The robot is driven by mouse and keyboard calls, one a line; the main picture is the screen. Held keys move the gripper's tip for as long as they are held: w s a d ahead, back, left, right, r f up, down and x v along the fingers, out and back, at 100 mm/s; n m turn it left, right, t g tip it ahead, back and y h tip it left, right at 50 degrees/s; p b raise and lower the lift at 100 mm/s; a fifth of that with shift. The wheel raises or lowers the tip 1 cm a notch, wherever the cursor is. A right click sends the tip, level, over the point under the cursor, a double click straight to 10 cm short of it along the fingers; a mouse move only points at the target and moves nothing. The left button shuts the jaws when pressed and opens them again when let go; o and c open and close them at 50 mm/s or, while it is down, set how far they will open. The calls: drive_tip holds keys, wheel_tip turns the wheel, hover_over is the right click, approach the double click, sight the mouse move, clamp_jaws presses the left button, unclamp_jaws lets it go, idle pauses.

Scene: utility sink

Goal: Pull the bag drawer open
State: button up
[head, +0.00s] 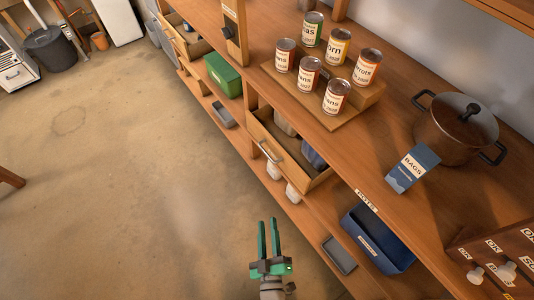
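A wooden drawer (314,184) with a pale metal bar handle (269,152) sits below the worktop near the middle. It stands out from the shelf unit and its inside shows, with a grey bundle (284,123) and a blue-grey bundle (312,155) in it. No label can be read on its front. My gripper (268,221) has two green fingers, apart with an empty gap between them. It is in front of the unit at the lower middle, below the drawer in the picture and clear of its handle.
Several cans stand on a wooden stand (310,97). A blue bin (378,240) and a green box (223,74) are on the unit. The floor at left is clear.

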drive_tip(key=w+f+n+y, duration=0.1)
drive_tip(key=w+f+n, duration=0.4)
drive_tip(key=w, duration=0.5)
drive_tip(key=n+y, duration=0.2)
drive_tip(key=n, duration=0.3)
approach(267, 153)
drive_tip(key=shift+g, duration=0.4)
drive_tip(key=x, duration=1)
drive_tip(key=shift+c, duration=0.2)
clamp_jaws()
